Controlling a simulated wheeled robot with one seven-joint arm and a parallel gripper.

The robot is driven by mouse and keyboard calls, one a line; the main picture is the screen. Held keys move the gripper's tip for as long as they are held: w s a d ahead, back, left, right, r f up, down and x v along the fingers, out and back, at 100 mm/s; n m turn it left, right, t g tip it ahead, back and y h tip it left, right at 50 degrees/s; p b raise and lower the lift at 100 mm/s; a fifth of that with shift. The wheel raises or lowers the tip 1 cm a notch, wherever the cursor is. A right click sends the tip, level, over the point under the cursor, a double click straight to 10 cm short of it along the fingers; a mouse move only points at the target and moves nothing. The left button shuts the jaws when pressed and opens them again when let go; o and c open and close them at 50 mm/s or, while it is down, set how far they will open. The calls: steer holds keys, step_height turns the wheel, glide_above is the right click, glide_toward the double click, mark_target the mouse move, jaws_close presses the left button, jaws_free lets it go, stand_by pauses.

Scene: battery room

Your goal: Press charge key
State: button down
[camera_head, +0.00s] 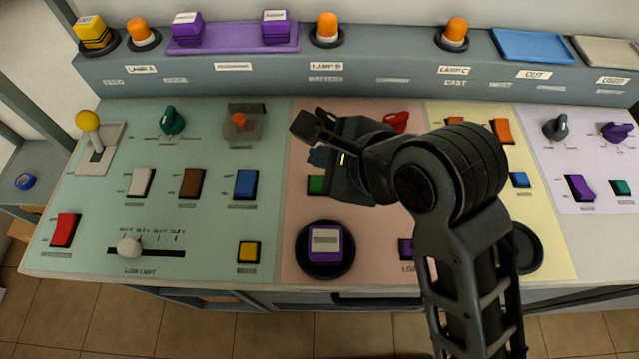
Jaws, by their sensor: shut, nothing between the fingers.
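The sloped control desk carries several coloured keys, and I cannot read which one is labelled charge. On the pink panel (285,215), a green key (316,184) shows just left of my gripper, partly covered. A purple key (405,248) with a partly hidden label sits lower right on the same panel, partly behind my arm. My gripper (347,190) is shut and empty, over the upper middle of the pink panel. Its fingertips are hard to make out against the dark hand. I cannot tell whether it touches the panel.
A purple block (325,242) sits on a round black pad below my gripper. The green panel (90,235) holds rockers, a slider and a yellow-topped lever (90,122). Orange lamps (327,26) line the back ledge.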

mark_target(311, 176)
step_height(311, 176, down, 2)
steer(key=shift+f+b, duration=0.25)
steer(key=shift+b, duration=0.8)
steer(key=shift+f, duration=0.95)
steer(key=shift+f, duration=0.15)
stand_by(0.3)
steer(key=shift+f, duration=0.25)
steer(key=shift+f, duration=0.5)
stand_by(0.8)
steer(key=shift+r+p, duration=0.1)
steer(key=shift+p, duration=0.2)
steer(key=shift+r+p, duration=0.8)
steer(key=shift+p, duration=0.35)
